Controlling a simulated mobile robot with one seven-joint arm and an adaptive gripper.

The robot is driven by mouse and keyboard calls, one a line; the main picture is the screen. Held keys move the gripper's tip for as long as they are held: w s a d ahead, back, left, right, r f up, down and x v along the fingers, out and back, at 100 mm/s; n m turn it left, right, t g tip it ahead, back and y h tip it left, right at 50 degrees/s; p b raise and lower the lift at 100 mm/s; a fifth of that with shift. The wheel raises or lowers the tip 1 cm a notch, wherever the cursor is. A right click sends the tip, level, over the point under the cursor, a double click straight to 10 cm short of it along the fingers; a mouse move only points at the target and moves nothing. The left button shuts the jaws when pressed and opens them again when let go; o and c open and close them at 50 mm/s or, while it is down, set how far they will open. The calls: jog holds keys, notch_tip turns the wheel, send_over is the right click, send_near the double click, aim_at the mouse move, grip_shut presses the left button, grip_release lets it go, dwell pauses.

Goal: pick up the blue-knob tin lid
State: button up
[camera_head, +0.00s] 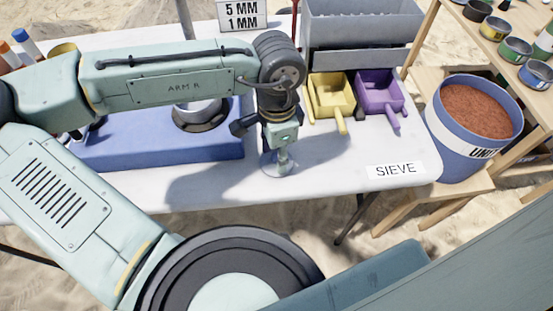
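I cannot make out a lid with a blue knob in this view. My gripper (283,150) points down over the white table's front part, to the right of the blue tray. A small pale round piece (281,168) shows right under it at the table surface. I cannot tell what this piece is or whether my gripper holds it. The finger opening is too small to read. A blue-banded tin (536,76) stands on the wooden shelf at the right, far from my gripper.
The white table (330,185) is bare around the SIEVE label (396,169). A yellow scoop (331,96), a purple scoop (379,92) and a grey bin (362,30) stand behind. The blue tray (160,150) lies left. A bucket of reddish soil (462,150) stands right.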

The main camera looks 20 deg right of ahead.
jog(key=c, duration=0.7)
jog(key=shift+c, duration=0.2)
